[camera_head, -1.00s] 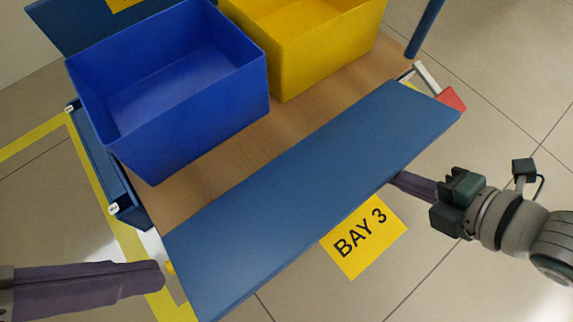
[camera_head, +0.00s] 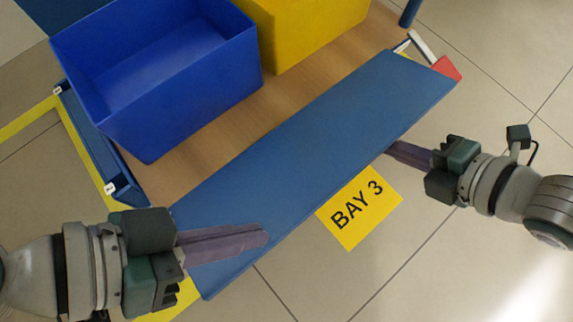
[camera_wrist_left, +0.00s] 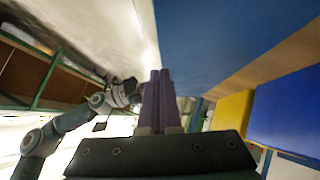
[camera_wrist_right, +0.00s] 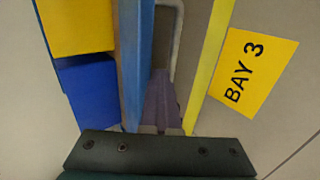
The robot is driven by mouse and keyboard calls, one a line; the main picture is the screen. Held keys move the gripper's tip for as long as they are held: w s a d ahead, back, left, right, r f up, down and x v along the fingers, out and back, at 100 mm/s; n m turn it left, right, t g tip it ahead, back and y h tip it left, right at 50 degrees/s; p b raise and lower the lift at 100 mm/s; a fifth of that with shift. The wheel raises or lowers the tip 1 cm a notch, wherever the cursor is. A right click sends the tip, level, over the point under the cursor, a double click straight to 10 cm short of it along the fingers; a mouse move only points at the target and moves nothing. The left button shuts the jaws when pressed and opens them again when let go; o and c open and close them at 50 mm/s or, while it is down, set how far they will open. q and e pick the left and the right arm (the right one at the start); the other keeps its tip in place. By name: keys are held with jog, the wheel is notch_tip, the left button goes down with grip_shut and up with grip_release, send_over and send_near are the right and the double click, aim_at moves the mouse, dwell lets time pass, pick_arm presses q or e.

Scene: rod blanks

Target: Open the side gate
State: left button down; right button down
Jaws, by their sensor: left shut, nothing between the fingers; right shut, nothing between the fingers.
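The side gate appears to be the long blue panel (camera_head: 320,160) along the near side of the cart; it also shows in the left wrist view (camera_wrist_left: 215,40) and edge-on in the right wrist view (camera_wrist_right: 133,60). My left gripper (camera_head: 262,236) is shut and empty, its fingers overlapping the panel's near left part in the head view; touching or apart, I cannot tell. My right gripper (camera_head: 392,148) is shut and empty beside the panel's outer edge, its tips partly hidden by it. The gate's left end is partly hidden by my left gripper.
A blue bin (camera_head: 160,75) and a yellow bin (camera_head: 305,30) stand on the wooden deck (camera_head: 240,118). A yellow BAY 3 sign (camera_head: 358,207) lies in front of the panel. A red corner piece (camera_head: 446,68) is at the panel's right end. Floor to the right is clear.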

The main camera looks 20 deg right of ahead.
pick_arm(q)
jog(key=shift+s+d+f, duration=0.1)
jog(key=shift+s+f, duration=0.05)
jog(key=shift+f, duration=0.3)
pick_arm(e)
jog(key=shift+w+r, duration=0.1)
pick_arm(q)
jog(key=shift+s+d+f, duration=0.15)
jog(key=shift+s+f, duration=0.25)
jog(key=shift+f, duration=0.35)
